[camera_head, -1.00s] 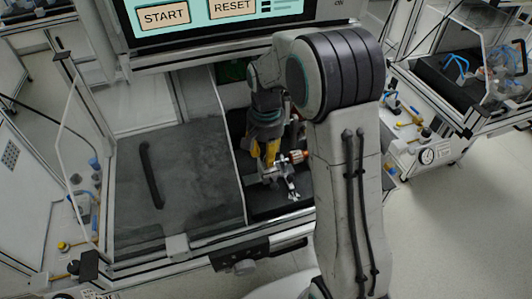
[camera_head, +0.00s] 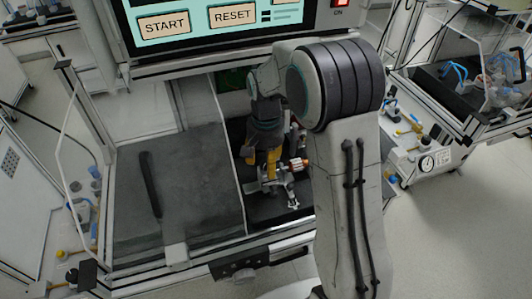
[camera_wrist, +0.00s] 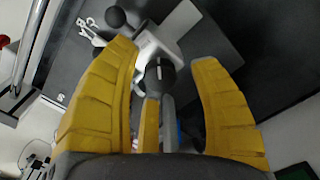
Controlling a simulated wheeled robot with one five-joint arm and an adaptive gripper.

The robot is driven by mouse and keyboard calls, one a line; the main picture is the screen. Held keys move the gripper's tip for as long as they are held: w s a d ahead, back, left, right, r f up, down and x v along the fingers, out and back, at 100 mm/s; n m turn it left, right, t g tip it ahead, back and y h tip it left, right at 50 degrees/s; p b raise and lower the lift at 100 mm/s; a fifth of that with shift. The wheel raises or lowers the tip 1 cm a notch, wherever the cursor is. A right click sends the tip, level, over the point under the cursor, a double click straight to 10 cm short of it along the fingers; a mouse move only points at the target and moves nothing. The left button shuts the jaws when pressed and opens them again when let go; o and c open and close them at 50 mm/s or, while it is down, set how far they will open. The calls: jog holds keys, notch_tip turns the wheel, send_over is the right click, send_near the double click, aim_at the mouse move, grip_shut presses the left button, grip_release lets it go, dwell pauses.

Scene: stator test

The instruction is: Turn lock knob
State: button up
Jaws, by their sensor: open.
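A round black knob (camera_wrist: 160,76) with a white line on its face sits on a light metal fixture (camera_wrist: 178,35) in the wrist view. My gripper (camera_wrist: 165,56) is open, with its yellow fingers around the knob. The left and right fingers stand clear of the knob's sides in the picture. A third, narrower finger shows just below it; I cannot tell if it touches. In the head view my gripper (camera_head: 260,166) points down over the metal fixture (camera_head: 293,203) in the right-hand bay. The knob cannot be made out there.
A second black ball-shaped knob (camera_wrist: 115,16) and a silver clamp piece (camera_wrist: 91,32) lie close to the left finger. A copper-coloured part (camera_head: 298,163) is right of my gripper. A grey cover with a black handle (camera_head: 150,184) fills the bay's left side.

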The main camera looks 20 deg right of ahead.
notch_tip(320, 180, up, 12)
dwell(0.6)
jog(key=shift+f, duration=0.1)
dwell(0.4)
jog(key=n, duration=0.4)
send_over(265, 160)
jog(key=s, duration=0.2)
jog(key=f, duration=0.4)
jog(key=shift+w+f, duration=0.2)
jog(key=shift+f, duration=0.1)
jog(key=s+r+n+t, duration=0.1)
jog(key=s+t, duration=0.1)
jog(key=s, duration=0.8)
jog(key=s+r+n+t, duration=0.1)
jog(key=s+r, duration=0.1)
jog(key=s, duration=0.9)
jog(key=shift+s+t, duration=0.2)
jog(key=shift+t, duration=0.2)
